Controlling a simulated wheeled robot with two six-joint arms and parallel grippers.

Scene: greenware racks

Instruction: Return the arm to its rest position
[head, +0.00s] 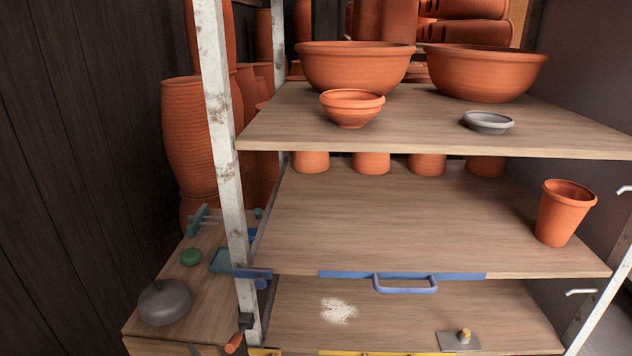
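Neither of my grippers nor my arms shows in the head view, so I cannot see whether they are open or shut. The view holds a rack with wooden shelves. On the top shelf (420,133) stand a small terracotta bowl (352,110) and a shallow grey dish (488,122). Two large terracotta bowls stand behind them, one on the left (355,70) and one on the right (482,74). A terracotta pot (567,212) stands upright at the right of the middle shelf (400,225).
A blue handle (405,287) juts from the middle shelf's front edge. Rusty white posts (218,100) flank the rack. A side table (205,290) holds a grey lidded pot (165,303).

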